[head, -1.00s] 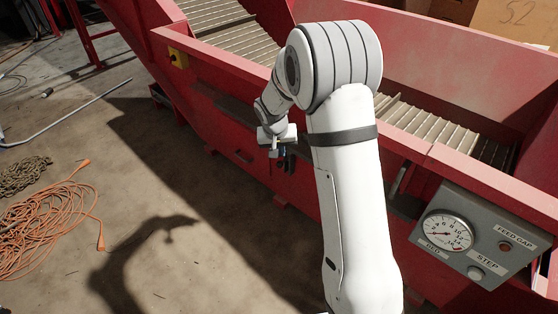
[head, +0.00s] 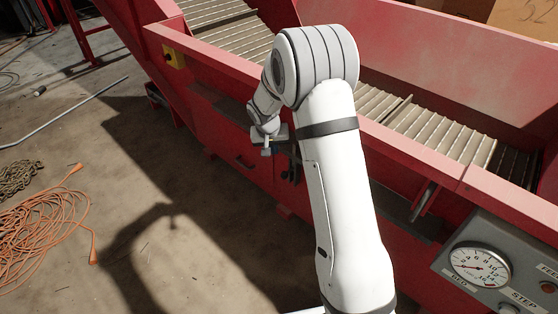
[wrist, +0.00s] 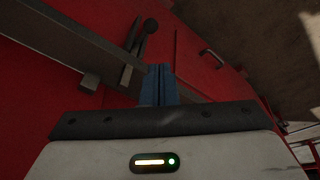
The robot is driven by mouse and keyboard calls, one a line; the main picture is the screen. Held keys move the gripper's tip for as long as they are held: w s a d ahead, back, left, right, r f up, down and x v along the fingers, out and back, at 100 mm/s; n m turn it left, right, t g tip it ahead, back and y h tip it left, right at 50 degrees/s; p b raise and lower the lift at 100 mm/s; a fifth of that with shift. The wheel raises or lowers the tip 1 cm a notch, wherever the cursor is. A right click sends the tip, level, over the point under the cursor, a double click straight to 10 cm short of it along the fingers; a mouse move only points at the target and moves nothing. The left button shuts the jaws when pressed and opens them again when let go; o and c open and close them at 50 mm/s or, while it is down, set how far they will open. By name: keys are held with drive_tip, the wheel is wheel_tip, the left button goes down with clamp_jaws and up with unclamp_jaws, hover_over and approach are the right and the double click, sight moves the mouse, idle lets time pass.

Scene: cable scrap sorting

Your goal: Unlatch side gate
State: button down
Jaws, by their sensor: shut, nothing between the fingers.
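The side gate is a red panel (wrist: 208,85) with a dark pull handle (wrist: 210,58) low on the conveyor's side; the handle also shows in the head view (head: 243,162). In the head view the dark latch hardware (head: 291,172) is small and partly behind my arm. My gripper (wrist: 158,70) has its blue fingers together and empty. They appear just in front of the latch hardware; contact cannot be told.
The slatted conveyor bed (head: 430,135) lies behind my arm.

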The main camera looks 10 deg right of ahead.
sight(283, 173)
drive_tip(key=b+x, duration=0.1)
drive_tip(key=x, duration=0.3)
drive_tip(key=b+x, duration=0.2)
drive_tip(key=x, duration=0.2)
drive_tip(key=s+b+x, duration=0.1)
drive_tip(key=b+x, duration=0.1)
drive_tip(key=x, duration=0.3)
drive_tip(key=shift+d+f, duration=0.2)
drive_tip(key=shift+d, duration=0.25)
